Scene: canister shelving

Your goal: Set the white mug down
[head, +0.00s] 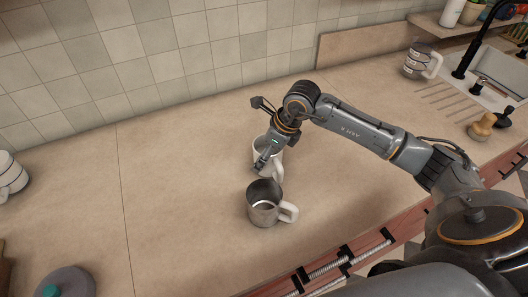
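The white mug (272,157) is upright near the middle of the counter in the head view, just behind a grey metallic mug (263,208) with a white handle. My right gripper (263,160) reaches down over the white mug from above, with a finger crossing its rim and left side. The other finger is hidden, so I cannot tell whether it is closed on the mug. The mug's base is partly hidden, and I cannot tell whether it touches the counter. My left gripper is not in view.
The counter (180,200) is clear left of the mugs. White striped cups (12,175) stand at the left edge, and a grey round item with a teal knob (65,284) is at bottom left. A striped mug (417,60) stands near the sink (490,90). A tiled wall (150,50) runs behind.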

